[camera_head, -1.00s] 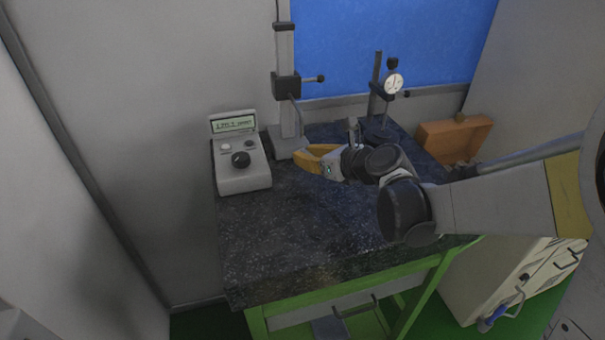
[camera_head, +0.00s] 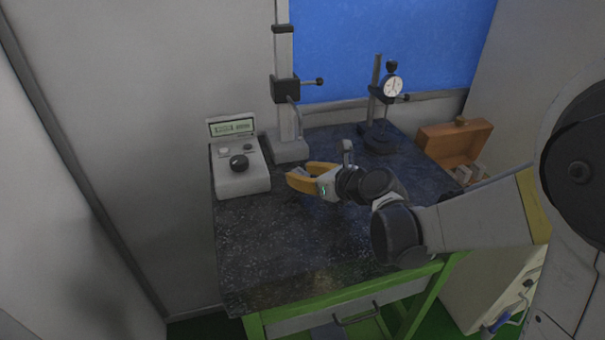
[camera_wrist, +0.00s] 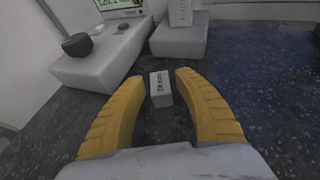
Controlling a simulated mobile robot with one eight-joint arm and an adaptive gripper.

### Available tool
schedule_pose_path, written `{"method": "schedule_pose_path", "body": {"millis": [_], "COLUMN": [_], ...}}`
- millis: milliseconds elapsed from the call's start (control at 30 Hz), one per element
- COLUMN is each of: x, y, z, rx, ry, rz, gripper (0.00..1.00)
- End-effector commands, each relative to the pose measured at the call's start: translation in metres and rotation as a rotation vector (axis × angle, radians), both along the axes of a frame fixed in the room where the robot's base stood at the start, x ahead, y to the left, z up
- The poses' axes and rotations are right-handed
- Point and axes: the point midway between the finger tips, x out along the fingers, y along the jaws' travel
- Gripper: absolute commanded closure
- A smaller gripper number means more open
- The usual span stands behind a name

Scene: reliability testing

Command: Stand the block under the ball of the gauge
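A small light-grey block (camera_wrist: 161,89) with dark markings stands on the granite between my yellow fingers in the wrist view. My gripper (camera_wrist: 159,77) is open around it, with a gap on each side. In the head view my gripper (camera_head: 292,173) is low over the table, in front of the gauge. The tall gauge stand (camera_head: 287,150) has a grey column with a dark carriage (camera_head: 285,90). Its base (camera_wrist: 180,40) is just beyond the block in the wrist view. The gauge's ball cannot be made out in either view.
A readout unit (camera_head: 239,177) with display and knob stands left of the gauge. A dial indicator stand (camera_head: 377,135) is at the back right. An open wooden case (camera_head: 455,143) with grey blocks lies at the right edge. The front of the granite top (camera_head: 270,250) is clear.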

Motion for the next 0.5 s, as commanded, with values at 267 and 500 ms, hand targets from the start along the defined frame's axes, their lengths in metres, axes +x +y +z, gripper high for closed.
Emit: {"method": "schedule_pose_path", "body": {"millis": [267,500], "x": [-0.002,-0.037], "y": [-0.002,-0.031], "z": [0.006,0.025], "rx": [0.0,0.0], "ry": [0.0,0.001], "rz": [-0.001,-0.004], "gripper": [0.62,0.62]}}
